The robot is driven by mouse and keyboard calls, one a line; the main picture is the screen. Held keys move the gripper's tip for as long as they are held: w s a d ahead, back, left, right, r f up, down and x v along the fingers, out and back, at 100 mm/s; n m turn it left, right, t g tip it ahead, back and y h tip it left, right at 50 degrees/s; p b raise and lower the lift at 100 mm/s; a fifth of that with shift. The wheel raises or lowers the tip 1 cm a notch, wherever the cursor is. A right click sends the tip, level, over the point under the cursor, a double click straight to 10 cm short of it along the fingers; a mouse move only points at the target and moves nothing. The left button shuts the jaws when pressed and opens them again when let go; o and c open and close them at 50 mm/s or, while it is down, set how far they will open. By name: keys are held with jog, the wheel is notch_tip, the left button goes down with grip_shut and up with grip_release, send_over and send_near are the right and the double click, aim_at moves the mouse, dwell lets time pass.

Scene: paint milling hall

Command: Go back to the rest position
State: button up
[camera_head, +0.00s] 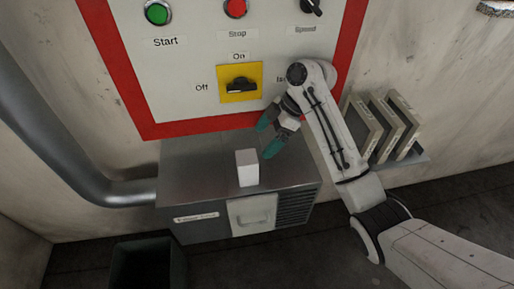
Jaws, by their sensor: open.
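My gripper (267,138) has two teal fingertips, spread apart with nothing between them. It hangs in front of the lower edge of a red-framed control panel (181,77), above and to the right of a small white block (247,168). The block stands upright on top of a grey metal cabinet (194,176), apart from the fingers. A black rotary switch (241,85) on a yellow plate sits on the panel, up and left of my gripper. The labels On and Off show beside it; the label on its right is partly hidden by my arm.
The panel also has a green Start button (157,12), a red Stop button (235,8) and a black Speed knob (312,6). Binders (384,126) stand on a shelf at right, close to my arm. A pipe (62,158) runs at left, above a dark bin (148,263).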

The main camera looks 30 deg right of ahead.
jog(key=shift+v, duration=0.8)
